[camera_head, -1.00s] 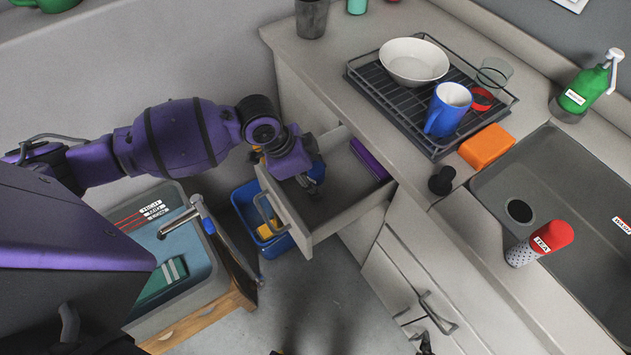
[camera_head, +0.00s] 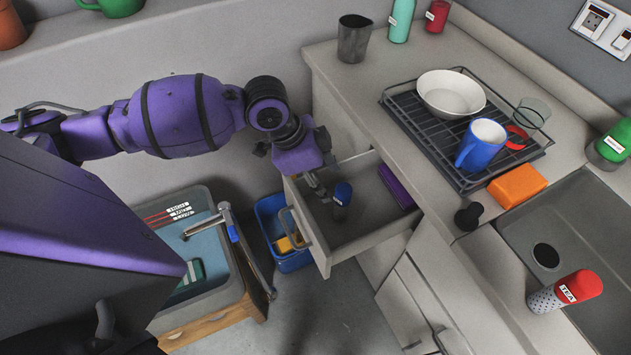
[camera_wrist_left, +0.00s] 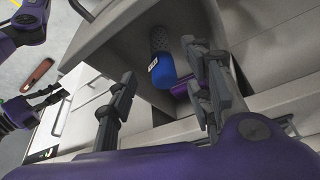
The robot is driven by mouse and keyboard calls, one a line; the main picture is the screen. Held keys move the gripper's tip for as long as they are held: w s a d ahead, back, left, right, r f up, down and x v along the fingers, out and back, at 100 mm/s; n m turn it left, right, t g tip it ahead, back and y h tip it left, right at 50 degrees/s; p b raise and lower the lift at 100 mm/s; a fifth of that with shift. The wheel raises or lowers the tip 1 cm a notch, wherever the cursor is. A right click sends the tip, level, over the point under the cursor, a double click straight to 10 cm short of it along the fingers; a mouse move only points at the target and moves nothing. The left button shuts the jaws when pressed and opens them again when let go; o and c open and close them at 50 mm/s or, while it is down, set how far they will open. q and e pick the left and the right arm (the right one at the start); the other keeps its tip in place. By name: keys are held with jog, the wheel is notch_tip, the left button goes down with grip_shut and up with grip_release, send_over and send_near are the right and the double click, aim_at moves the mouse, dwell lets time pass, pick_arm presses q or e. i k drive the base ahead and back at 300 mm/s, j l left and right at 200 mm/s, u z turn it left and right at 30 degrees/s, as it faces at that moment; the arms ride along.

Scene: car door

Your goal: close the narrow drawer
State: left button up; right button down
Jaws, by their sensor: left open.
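The narrow drawer (camera_head: 365,238) is pulled out from the counter, with its bar handle (camera_head: 291,226) on its front. In the left wrist view, the shaker (camera_wrist_left: 161,68) has a grey dotted body. My left gripper (camera_head: 318,190) is over the front part of the drawer, its fingers open beside the shaker. In the left wrist view, my left gripper (camera_wrist_left: 160,70) has its fingers apart. My right gripper (camera_wrist_left: 48,98) seems to show at the left edge there; its opening is unclear.
A blue bin (camera_head: 288,262) with yellow items stands on the floor below the drawer front. A basin (camera_head: 205,285) is at its left.

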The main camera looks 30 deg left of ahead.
aim_at(373, 216)
jog(key=u, duration=0.85)
jog(key=k, duration=0.5)
jog(key=l+u, duration=0.25)
jog(key=i+l, duration=0.05)
